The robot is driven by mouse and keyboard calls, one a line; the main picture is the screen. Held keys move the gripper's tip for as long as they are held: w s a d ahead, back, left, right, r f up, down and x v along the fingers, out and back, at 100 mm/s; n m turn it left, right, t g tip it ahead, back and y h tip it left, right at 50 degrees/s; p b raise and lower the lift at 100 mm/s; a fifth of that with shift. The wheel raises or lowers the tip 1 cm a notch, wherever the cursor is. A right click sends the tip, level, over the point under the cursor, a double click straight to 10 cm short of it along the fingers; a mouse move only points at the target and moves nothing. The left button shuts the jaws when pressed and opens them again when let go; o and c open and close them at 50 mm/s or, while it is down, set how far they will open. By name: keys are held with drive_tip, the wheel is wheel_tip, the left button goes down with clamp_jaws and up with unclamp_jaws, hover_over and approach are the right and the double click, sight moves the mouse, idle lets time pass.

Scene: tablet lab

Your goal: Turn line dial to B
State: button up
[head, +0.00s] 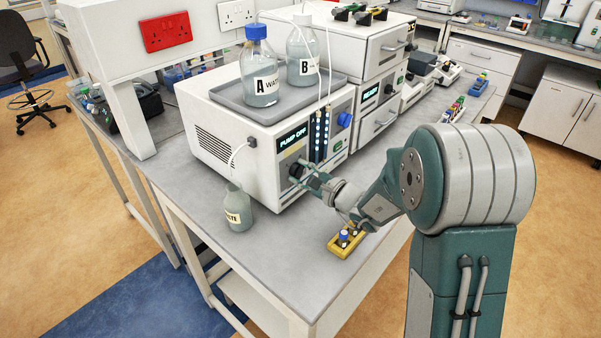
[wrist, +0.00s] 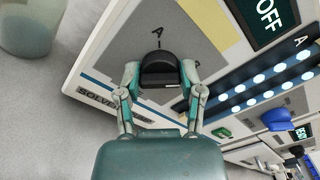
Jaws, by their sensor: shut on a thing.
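The line dial (wrist: 160,70) is a black knob on the grey front panel of the white pump unit (head: 228,130). My gripper (wrist: 160,76) is shut on the dial, with one finger on each side of it. In the head view my gripper (head: 303,174) reaches the lower left of the pump's front, and its fingers partly hide the dial (head: 296,170). In the wrist view the letter A (wrist: 158,32) with a short line stands just above the dial. I cannot make out a B mark beside the dial. The dial's exact pointer direction is unclear.
Bottles marked A (head: 262,80) and B (head: 302,60) stand in a grey tray (head: 224,92) on the pump. The display (head: 292,137) reads PUMP OFF. A waste bottle (head: 238,210) stands left of my gripper, and a yellow vial holder (head: 345,243) lies at the bench's front.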

drive_tip(key=shift+f+m, duration=0.1)
drive_tip(key=shift+m, duration=0.2)
drive_tip(key=o, duration=1.2)
drive_tip(key=shift+a, duration=0.1)
drive_tip(key=shift+c, duration=0.2)
drive_tip(key=v, duration=1.2)
